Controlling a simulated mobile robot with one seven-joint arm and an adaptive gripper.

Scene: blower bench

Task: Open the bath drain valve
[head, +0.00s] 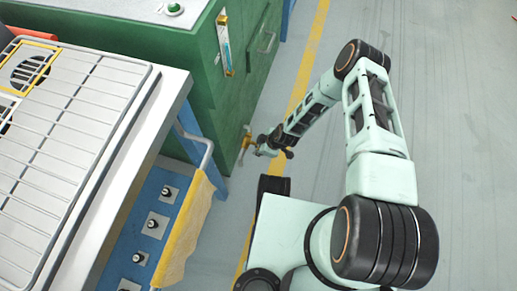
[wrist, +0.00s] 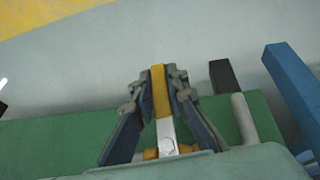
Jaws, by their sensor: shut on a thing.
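The bath drain valve (head: 247,138) is a small yellow-and-brass fitting low on the near side of the green tank. In the wrist view its lever has a yellow grip (wrist: 159,92) and a bare metal part (wrist: 167,133) leading to a brass body (wrist: 151,154). My gripper (wrist: 160,78) has one finger on each side of the yellow grip and is shut on it. In the head view my gripper (head: 261,146) is small beside the valve and hides part of it.
At left, a bench holds a wire rack (head: 75,120). A yellow cloth (head: 187,230) hangs on a rail near a blue knob panel (head: 125,240). Floor (head: 455,110) at right is clear.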

